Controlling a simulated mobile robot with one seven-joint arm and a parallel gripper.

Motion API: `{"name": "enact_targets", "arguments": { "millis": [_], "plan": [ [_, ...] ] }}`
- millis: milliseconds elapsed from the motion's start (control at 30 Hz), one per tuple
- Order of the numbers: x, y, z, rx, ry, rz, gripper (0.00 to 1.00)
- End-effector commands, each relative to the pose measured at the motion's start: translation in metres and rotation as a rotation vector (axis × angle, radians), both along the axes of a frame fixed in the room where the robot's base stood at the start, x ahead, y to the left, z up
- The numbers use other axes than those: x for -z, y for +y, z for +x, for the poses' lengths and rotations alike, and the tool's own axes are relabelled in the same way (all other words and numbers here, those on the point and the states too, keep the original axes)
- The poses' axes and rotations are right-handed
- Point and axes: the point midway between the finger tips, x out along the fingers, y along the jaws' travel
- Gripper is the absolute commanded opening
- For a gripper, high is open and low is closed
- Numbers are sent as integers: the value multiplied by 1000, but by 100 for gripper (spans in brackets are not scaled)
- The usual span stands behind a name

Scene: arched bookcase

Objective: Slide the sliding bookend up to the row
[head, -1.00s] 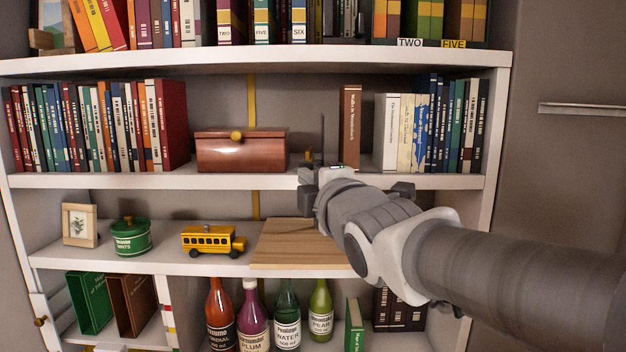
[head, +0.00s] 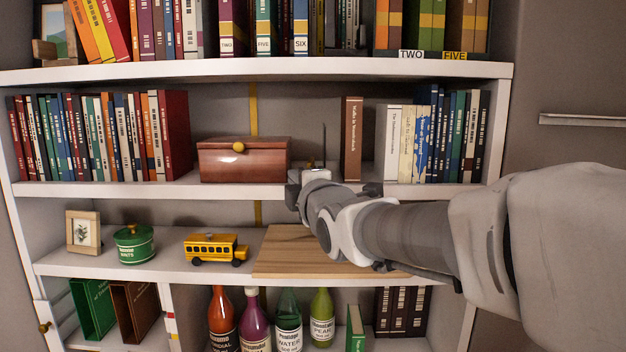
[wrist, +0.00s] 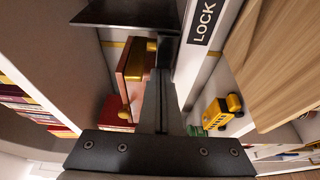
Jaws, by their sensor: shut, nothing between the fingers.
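The sliding bookend shows in the head view as a thin dark upright plate (head: 324,146) on the middle shelf, between the wooden box and a lone brown book (head: 352,140). A small brass part shows at its left foot. In the wrist view the dark plate (wrist: 125,12) crosses the top, with a brass piece (wrist: 151,46) near it. A row of books (head: 430,140) stands right of the brown book, with a gap between. My gripper (wrist: 158,75) is shut and empty, pointing at the shelf just before the bookend. Its tips are hidden in the head view; contact cannot be told.
The wooden box (head: 243,160) stands close left of my gripper. A longer book row (head: 95,135) is at far left. Below are a yellow toy bus (head: 215,248) and a wooden board (head: 285,255).

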Motion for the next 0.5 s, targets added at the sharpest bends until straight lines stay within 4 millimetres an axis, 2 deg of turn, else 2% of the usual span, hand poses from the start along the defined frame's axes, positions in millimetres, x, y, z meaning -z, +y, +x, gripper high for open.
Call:
{"name": "enact_targets", "arguments": {
  "millis": [233, 500],
  "plan": [
    [-1, -11, 0, 1, -4, -1, 0],
    [-2, -46, 1, 4, -3, -1, 0]
  ]
}}
